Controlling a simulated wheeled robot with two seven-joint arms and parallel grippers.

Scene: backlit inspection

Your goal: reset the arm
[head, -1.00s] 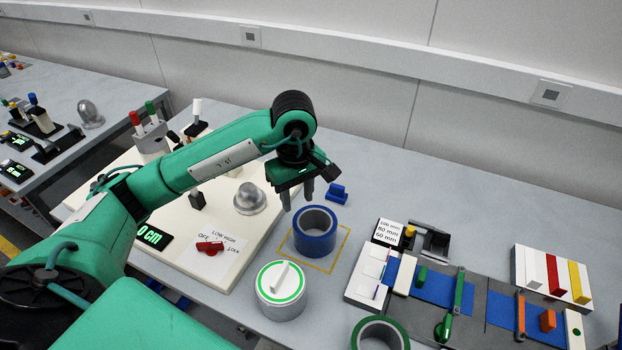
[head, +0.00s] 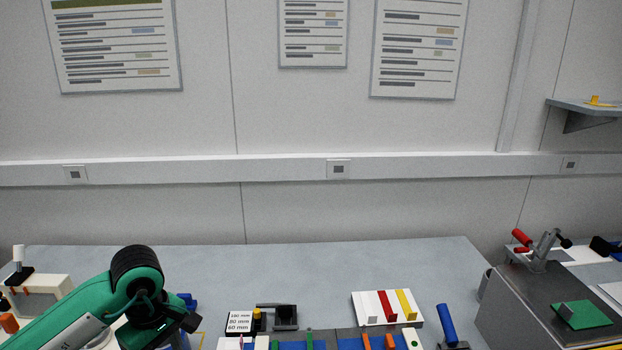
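My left arm (head: 112,305) comes in at the bottom left, green with a black wrist joint. Its hand hangs down past the bottom edge, so the fingers of my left gripper are cut off. A small part of a blue block (head: 188,299) shows just behind the wrist. My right arm and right gripper are out of view.
The grey table (head: 400,262) runs along the wall, its back strip clear. A white block with coloured bars (head: 387,308), a millimetre label (head: 240,321) and a blue handle (head: 446,322) stand on it. A grey box (head: 530,300) is at right. A shelf (head: 585,107) juts out upper right.

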